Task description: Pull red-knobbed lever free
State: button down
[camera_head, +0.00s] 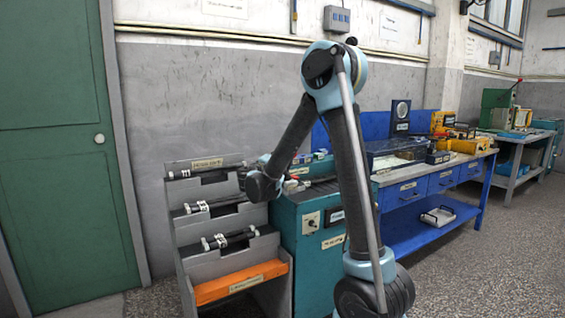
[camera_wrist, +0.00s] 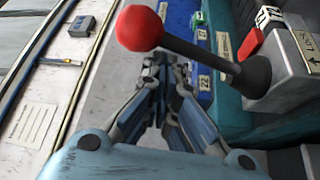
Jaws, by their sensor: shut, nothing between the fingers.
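The lever shows in the wrist view as a round red knob (camera_wrist: 139,28) on a black shaft (camera_wrist: 200,56). The shaft runs down right to a dark base on a grey housing (camera_wrist: 285,75). My gripper (camera_wrist: 165,68) is shut and empty. Its fingertips show just below the knob and left of the shaft in the picture. The shaft is not between the fingers; I cannot tell whether they touch it. In the head view my wrist is beside the teal machine (camera_head: 310,255), and the lever cannot be made out there.
A grey rack (camera_head: 215,225) with black cylindrical parts and an orange bin (camera_head: 235,283) stands left of the teal machine. A blue workbench (camera_head: 430,215) with equipment is to the right. A green door (camera_head: 55,150) is at far left. Speckled floor is open at front right.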

jog(key=s+a+f, duration=0.1)
jog(key=s+a, duration=0.5)
jog(key=a, duration=0.1)
jog(key=shift+s+a, duration=0.2)
jog(key=shift+s, duration=0.05)
jog(key=s+d+f+m+g, duration=0.1)
jog(key=s+d+f+g, duration=0.2)
jog(key=d, duration=0.6)
jog(key=s+d+f+m+g+y, duration=0.1)
jog(key=s+d+m+g, duration=0.15)
jog(key=s+d, duration=0.45)
jog(key=s+d+f+m+g, duration=0.15)
jog(key=d+g, duration=0.25)
jog(key=d, duration=0.7)
jog(key=s+f+m+g+y, duration=0.1)
jog(key=s+f, duration=0.3)
jog(key=s, duration=0.4)
jog(key=s+d+f+m+g+y, duration=0.1)
jog(key=s+f+y, duration=0.3)
jog(key=s, duration=0.5)
jog(key=s+f+m+g+y, duration=0.2)
jog(key=s+f, duration=0.4)
jog(key=s, duration=0.3)
jog(key=shift+s+d+f+m+g+y, duration=0.2)
jog(key=shift+d+m+g+y, duration=0.1)
jog(key=shift+g+y, duration=0.35)
